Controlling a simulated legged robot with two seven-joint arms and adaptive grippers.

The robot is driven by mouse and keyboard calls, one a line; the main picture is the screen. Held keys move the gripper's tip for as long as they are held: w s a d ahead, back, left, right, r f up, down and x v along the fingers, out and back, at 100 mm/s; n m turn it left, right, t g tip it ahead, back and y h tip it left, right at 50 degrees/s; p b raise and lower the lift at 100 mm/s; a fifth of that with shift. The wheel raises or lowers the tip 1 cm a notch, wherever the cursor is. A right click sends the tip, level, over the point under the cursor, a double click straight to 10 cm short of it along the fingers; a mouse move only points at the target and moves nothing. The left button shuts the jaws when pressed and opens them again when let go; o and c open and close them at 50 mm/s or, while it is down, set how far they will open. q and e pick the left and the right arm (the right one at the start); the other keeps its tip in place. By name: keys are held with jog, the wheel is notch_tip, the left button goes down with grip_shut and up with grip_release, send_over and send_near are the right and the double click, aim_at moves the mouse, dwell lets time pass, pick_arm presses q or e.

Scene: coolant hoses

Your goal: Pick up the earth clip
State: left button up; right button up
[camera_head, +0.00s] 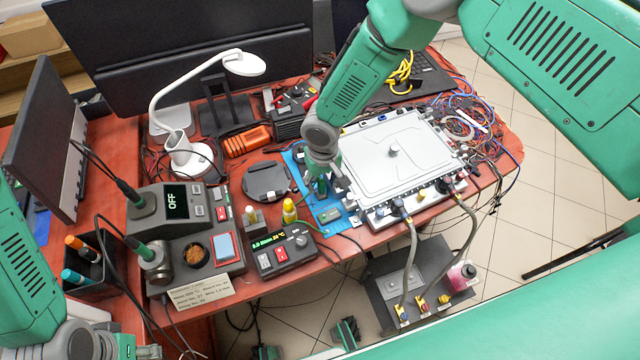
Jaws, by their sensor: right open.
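My right arm reaches down from the top right. Its gripper (329,187) is open, low over the blue mat (328,212) on the table, beside the left edge of the large silver plate (395,155). I cannot make out the earth clip for sure. A thin green lead (312,229) runs to the near edge of the mat, by a small green part on it. The gripper and arm hide the mat's middle. My left arm is at the bottom left, and its gripper (148,351) is only partly in view at the lower edge.
A soldering station (180,205) stands further left. Two hoses (412,262) hang from the plate's front to a grey unit (405,280).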

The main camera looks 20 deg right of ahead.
aim_at(321, 181)
jog(key=shift+d, duration=0.3)
jog(key=shift+s+d, duration=0.1)
jog(key=c, duration=0.6)
jog(key=shift+a, duration=0.5)
jog(key=c, duration=0.3)
jog(key=shift+a, duration=0.35)
jog(key=shift+c, duration=0.2)
jog(key=shift+d+r, duration=0.1)
jog(key=shift+d, duration=0.5)
grip_shut()
jog(key=r, duration=0.6)
jog(key=r+b, duration=0.1)
jog(key=r, duration=0.2)
jog(key=shift+a+r, duration=0.25)
pick_arm(q)
jog(key=shift+r+p, duration=0.65)
jog(key=shift+p, duration=0.5)
pick_arm(e)
jog(key=shift+a+r, duration=0.1)
jog(key=shift+r, duration=1.65)
pick_arm(q)
jog(key=shift+d, duration=0.1)
